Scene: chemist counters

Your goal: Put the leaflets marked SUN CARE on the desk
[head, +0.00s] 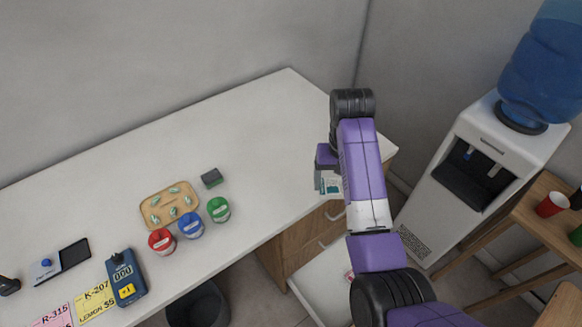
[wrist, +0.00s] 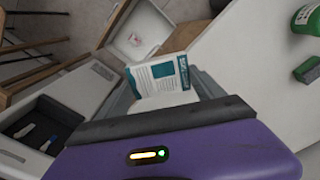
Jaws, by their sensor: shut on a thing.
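My gripper (head: 327,176) is shut on a small white and teal stack of leaflets (head: 330,186). In the wrist view the leaflets (wrist: 160,79) stand between the two grey fingers, with printed text and a teal side band; the lettering is too small to read surely. The white desk (head: 265,125) runs from lower left to the right. In the head view the leaflets show near its right front edge, held up; their exact height over it is unclear. My arm hides part of the desk's right end.
A wooden tray (head: 149,216), red (head: 162,242), blue (head: 191,225) and green (head: 218,209) tubs and a dark green block (head: 212,178) occupy the desk's middle. Its back right is clear. An open drawer (head: 315,290) juts out below. A water cooler (head: 465,165) stands right.

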